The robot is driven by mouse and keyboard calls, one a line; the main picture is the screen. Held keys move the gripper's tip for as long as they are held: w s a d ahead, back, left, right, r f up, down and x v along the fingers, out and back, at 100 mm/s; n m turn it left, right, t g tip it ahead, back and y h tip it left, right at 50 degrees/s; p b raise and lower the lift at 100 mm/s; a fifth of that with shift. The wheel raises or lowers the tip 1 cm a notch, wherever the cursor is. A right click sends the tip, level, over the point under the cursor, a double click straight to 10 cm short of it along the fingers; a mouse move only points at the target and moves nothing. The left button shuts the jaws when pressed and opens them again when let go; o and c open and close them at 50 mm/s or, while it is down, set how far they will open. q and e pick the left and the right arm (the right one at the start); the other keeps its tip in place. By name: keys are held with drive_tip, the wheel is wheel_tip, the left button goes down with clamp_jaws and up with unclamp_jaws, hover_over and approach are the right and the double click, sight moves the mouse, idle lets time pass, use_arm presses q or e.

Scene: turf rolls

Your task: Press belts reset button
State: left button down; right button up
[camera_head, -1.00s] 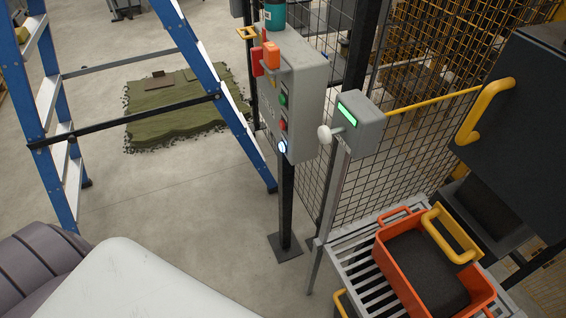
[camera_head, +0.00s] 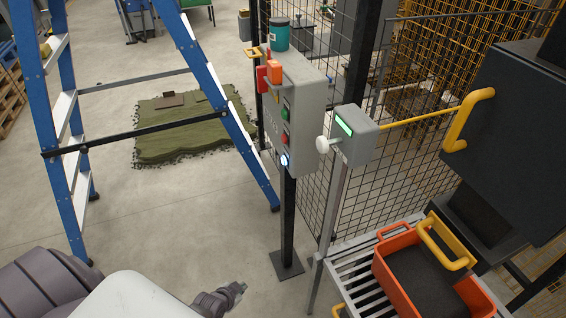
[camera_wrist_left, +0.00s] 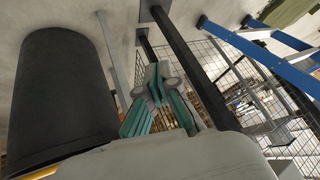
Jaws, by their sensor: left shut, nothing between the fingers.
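The grey control box (camera_head: 297,100) stands on a dark post in the head view. Its side face has a green button (camera_head: 285,113), a red button (camera_head: 284,139) and a lit white-blue button (camera_head: 285,160) at the bottom. Labels are too small to read, so I cannot tell which is the belts reset button. My left gripper (camera_head: 240,288) shows low in the head view, below and left of the post's base. It is shut and empty, apart from the box. The left wrist view shows its closed fingers (camera_wrist_left: 157,82). My right gripper is out of view.
A smaller grey box with a green display (camera_head: 355,137) and white knob stands right of the control box. A blue ladder (camera_head: 190,50) stands left. An orange crate (camera_head: 395,285) sits on a slatted rack at right. Mesh fencing (camera_head: 315,210) runs behind. Floor between ladder and post is clear.

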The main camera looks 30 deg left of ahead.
sight(284, 161)
use_arm(q)
drive_tip(key=w+a+r+m+t, duration=0.1)
drive_tip(key=w+a+r+t, duration=0.1)
drive_tip(key=w+r, duration=0.4)
drive_tip(key=w+a+r+m+t, duration=0.1)
drive_tip(key=w+a+r+t, duration=0.2)
drive_tip(key=w+r, duration=0.4)
drive_tip(key=w+a+r+m+t, duration=0.1)
drive_tip(key=w+a+r+t, duration=0.2)
drive_tip(key=r, duration=1.6)
drive_tip(key=w, duration=0.3)
drive_tip(key=shift+w+r+t+y+b, duration=0.25)
drive_tip(key=shift+w+t+y+b, duration=0.05)
drive_tip(key=shift+y, duration=0.1)
drive_tip(key=shift+w, duration=0.1)
drive_tip(key=w+d, duration=0.5)
drive_tip(key=w, duration=0.1)
drive_tip(key=shift+w+d+p, duration=0.25)
drive_tip(key=shift+w+p, duration=0.05)
drive_tip(key=shift+p, duration=0.05)
drive_tip(key=shift+d, duration=0.1)
drive_tip(key=shift+w+d, duration=0.2)
drive_tip(key=shift+w, duration=0.1)
